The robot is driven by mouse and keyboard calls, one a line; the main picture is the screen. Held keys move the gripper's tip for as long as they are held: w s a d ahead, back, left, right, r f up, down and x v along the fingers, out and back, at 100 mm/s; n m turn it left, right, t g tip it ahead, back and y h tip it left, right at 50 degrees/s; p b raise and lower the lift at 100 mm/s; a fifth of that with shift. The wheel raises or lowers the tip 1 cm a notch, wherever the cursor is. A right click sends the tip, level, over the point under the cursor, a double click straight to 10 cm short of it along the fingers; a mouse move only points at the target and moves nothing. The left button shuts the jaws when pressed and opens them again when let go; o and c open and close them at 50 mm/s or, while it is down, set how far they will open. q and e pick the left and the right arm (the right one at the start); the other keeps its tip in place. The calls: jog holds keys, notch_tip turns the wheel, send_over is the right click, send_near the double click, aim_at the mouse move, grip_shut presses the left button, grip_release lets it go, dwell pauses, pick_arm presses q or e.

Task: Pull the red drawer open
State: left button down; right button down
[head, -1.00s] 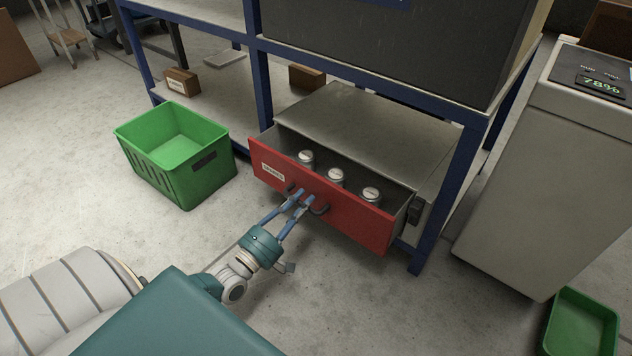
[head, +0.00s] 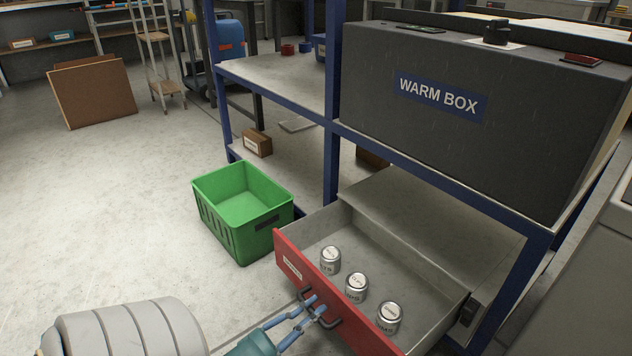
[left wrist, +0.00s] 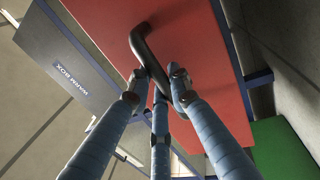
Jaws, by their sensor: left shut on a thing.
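The red drawer (head: 290,267) stands well out from its grey housing under the blue rack. Its inside shows, with three silver cans standing in it, among them the middle can (head: 356,287). My left gripper (head: 315,308) is shut on the drawer's dark handle, which in the left wrist view (left wrist: 150,62) runs between the blue fingers. The drawer's red front (left wrist: 200,60) fills much of that view. The lower right part of the drawer is cut off by the frame edge in the head view. My right gripper is not in view.
A green crate (head: 243,210) stands on the floor just left of the drawer. The dark warm box (head: 450,130) sits on the shelf above. A small brown box (head: 257,143) lies on the lower shelf.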

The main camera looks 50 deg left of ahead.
pick_arm(q)
jog(key=shift+f, duration=0.1)
jog(key=c, duration=1.6)
grip_release()
jog(key=v, duration=1.2)
jog(key=shift+s, duration=0.1)
